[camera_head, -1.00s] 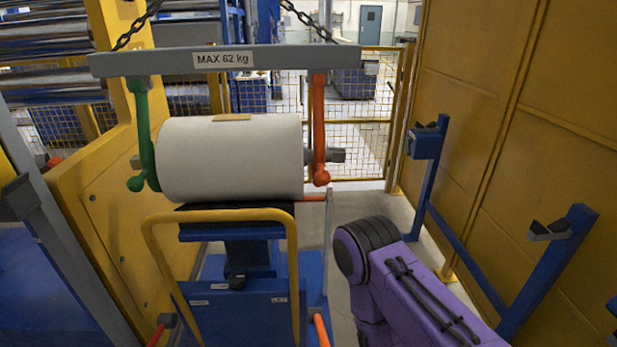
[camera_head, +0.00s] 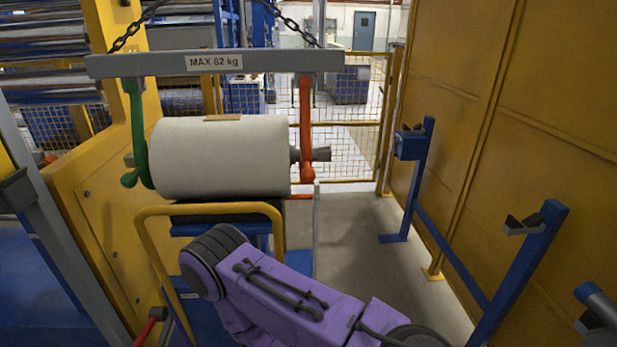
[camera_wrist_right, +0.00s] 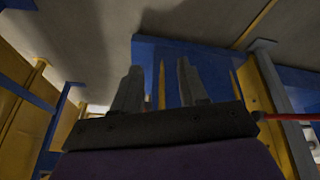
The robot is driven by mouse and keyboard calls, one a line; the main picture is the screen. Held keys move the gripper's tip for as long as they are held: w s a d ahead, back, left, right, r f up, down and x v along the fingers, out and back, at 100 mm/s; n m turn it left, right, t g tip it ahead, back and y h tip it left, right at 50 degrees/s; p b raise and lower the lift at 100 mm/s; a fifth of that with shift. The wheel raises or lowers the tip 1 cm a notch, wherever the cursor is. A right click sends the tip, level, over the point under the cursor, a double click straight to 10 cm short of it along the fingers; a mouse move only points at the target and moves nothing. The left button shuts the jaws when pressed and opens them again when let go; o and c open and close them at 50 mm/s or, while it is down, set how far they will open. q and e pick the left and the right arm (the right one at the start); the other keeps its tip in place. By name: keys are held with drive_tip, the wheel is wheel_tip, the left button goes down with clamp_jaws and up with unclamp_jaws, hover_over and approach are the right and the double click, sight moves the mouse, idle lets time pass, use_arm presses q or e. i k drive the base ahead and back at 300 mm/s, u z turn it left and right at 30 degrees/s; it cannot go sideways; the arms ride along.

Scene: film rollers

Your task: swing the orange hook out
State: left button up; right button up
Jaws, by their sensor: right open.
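The orange hook (camera_head: 306,130) hangs from the right part of the grey lifting beam (camera_head: 218,63) in the head view. It hangs nearly straight down beside the right end of the pale roller (camera_head: 222,158), by the roller's shaft end (camera_head: 317,154). The green hook (camera_head: 135,135) hangs at the roller's left end. My right gripper (camera_wrist_right: 158,88) shows in the right wrist view with two grey fingers apart and nothing between them. In the head view only my purple right arm shows, below the roller, and its gripper is hidden. My left gripper is not in view.
The roller rests on a blue lift cart with a yellow handle (camera_head: 208,210). Blue stands (camera_head: 415,160) line the yellow wall (camera_head: 540,120) on the right. A mesh fence (camera_head: 350,120) stands behind. The floor (camera_head: 365,240) between cart and stands is clear.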

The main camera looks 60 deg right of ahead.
sight(307, 175)
drive_tip(key=u, duration=0.05)
drive_tip(key=k, duration=0.4)
drive_tip(key=z, duration=0.8)
